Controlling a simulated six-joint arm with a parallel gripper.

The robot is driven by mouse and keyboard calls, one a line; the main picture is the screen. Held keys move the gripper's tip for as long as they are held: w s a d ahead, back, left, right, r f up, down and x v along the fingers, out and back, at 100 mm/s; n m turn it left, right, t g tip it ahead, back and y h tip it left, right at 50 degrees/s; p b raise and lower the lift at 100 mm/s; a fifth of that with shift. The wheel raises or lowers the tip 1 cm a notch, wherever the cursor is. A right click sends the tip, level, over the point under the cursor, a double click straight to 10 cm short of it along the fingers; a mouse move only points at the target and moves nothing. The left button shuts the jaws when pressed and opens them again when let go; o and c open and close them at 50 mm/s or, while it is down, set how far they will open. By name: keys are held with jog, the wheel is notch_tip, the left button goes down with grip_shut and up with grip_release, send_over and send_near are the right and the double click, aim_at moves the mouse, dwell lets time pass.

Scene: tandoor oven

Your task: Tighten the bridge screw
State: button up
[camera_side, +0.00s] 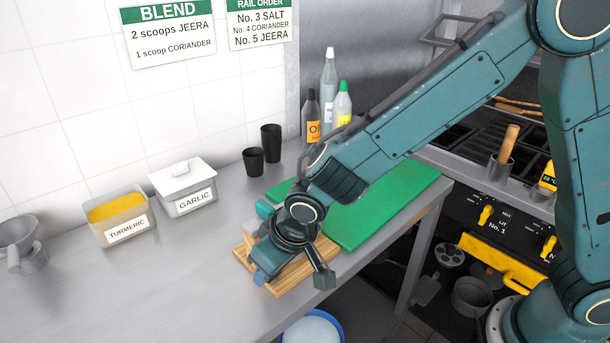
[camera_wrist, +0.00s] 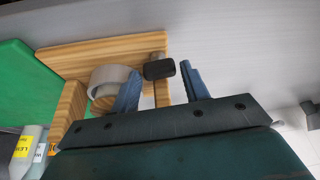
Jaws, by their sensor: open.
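In the wrist view, a dark knob (camera_wrist: 159,70), apparently the bridge screw's head, sits at the edge of a wooden fixture. My gripper (camera_wrist: 160,84) is open, with its two blue fingers apart. The knob shows between the fingertips, but I cannot tell whether either finger touches it. A pale ring-shaped part (camera_wrist: 108,82) lies beside the left finger. In the side view, my gripper (camera_side: 262,272) is low over the wooden board (camera_side: 300,283) on the steel counter, and my wrist hides most of the fixture and the screw.
A green board (camera_side: 385,205) lies right of the fixture. Tubs of turmeric (camera_side: 118,216) and garlic (camera_side: 185,188) stand at the left, with black cups (camera_side: 254,162) and bottles (camera_side: 330,95) behind. A blue-rimmed bucket (camera_side: 312,330) is below the counter's front edge.

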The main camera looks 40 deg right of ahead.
jog(key=shift+c, duration=0.3)
jog(key=c, duration=0.7)
jog(key=shift+o, duration=0.2)
jog(key=shift+m, duration=0.7)
jog(key=o, duration=0.7)
jog(key=shift+s+r, duration=0.1)
jog(key=shift+r, duration=0.05)
